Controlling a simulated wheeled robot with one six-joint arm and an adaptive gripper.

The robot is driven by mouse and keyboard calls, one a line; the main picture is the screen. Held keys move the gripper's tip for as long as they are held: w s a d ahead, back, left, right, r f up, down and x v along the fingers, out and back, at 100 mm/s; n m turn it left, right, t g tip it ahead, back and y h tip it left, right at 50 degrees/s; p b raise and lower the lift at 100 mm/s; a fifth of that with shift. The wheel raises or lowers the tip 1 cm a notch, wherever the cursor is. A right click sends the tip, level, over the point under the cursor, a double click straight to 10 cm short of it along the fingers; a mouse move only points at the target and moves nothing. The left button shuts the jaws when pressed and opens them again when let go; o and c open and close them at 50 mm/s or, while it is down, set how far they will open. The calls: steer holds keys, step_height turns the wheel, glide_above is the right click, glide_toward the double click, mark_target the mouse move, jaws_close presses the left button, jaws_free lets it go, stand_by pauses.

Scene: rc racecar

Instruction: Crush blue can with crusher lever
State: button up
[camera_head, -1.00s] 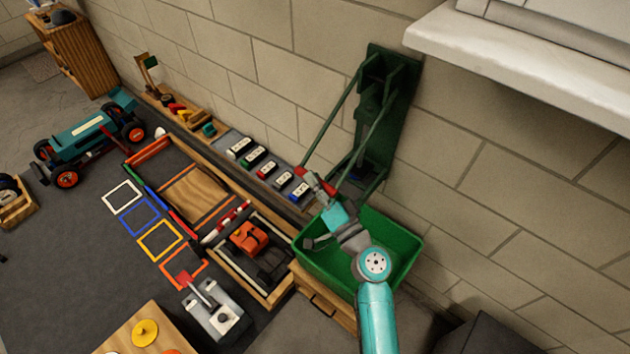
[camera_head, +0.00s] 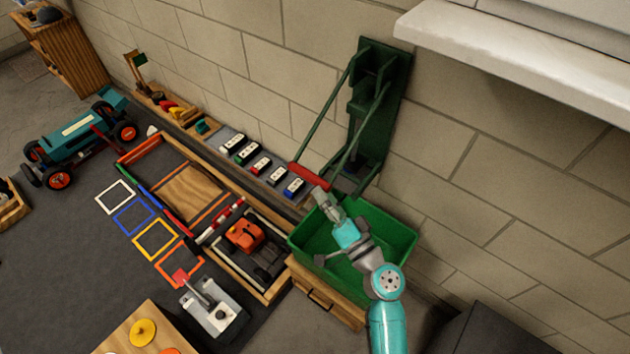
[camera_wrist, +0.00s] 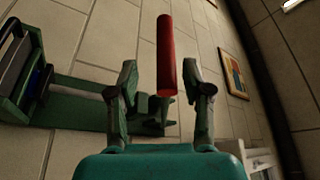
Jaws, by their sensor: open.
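The dark green crusher (camera_head: 372,110) is fixed to the wall, with two long lever bars slanting down to a red handle (camera_head: 310,176). My gripper (camera_head: 322,193) is open just below and right of the handle in the head view. In the wrist view, the red handle (camera_wrist: 166,52) stands between the open fingers of my gripper (camera_wrist: 161,78), apparently beyond their tips and not gripped. At the left of the wrist view, a small dark blue patch (camera_wrist: 38,75) shows inside the green frame; it may be the blue can, but I cannot tell.
A green bin (camera_head: 390,228) stands under my arm, below the crusher. Several labelled blocks (camera_head: 262,165) line the wall to the left. A white shelf (camera_head: 520,65) juts out at the upper right. Bare wall lies right of the crusher.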

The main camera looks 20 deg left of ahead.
steer(key=v, duration=0.6)
stand_by(0.5)
